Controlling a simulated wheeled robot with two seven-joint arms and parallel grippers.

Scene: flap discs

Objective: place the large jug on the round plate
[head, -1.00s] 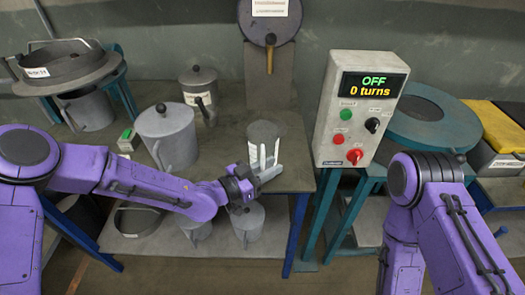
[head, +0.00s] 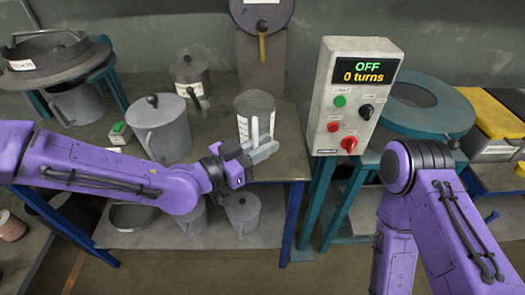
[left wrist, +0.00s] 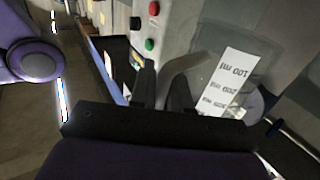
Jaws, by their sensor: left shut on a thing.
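A grey, see-through measuring jug (head: 253,102) with a white scale strip is at the right of the dark table. My left gripper (head: 256,152) is shut on its handle, at the jug's near side. In the left wrist view the handle (left wrist: 185,75) runs between the two fingers, and the strip reads "100 ml". The jug looks upright; whether its base clears the table is hard to tell. A dark round plate (head: 408,96) lies on the teal round-topped stand at the right. My right arm shows at the right, its gripper out of view.
A control box (head: 352,92) reading "OFF 0 turns" stands between the jug and the teal stand (head: 445,120). A lidded grey jug (head: 160,130) and a smaller lidded pot (head: 188,75) stand left of the held jug. More pots are on the lower shelf (head: 150,235).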

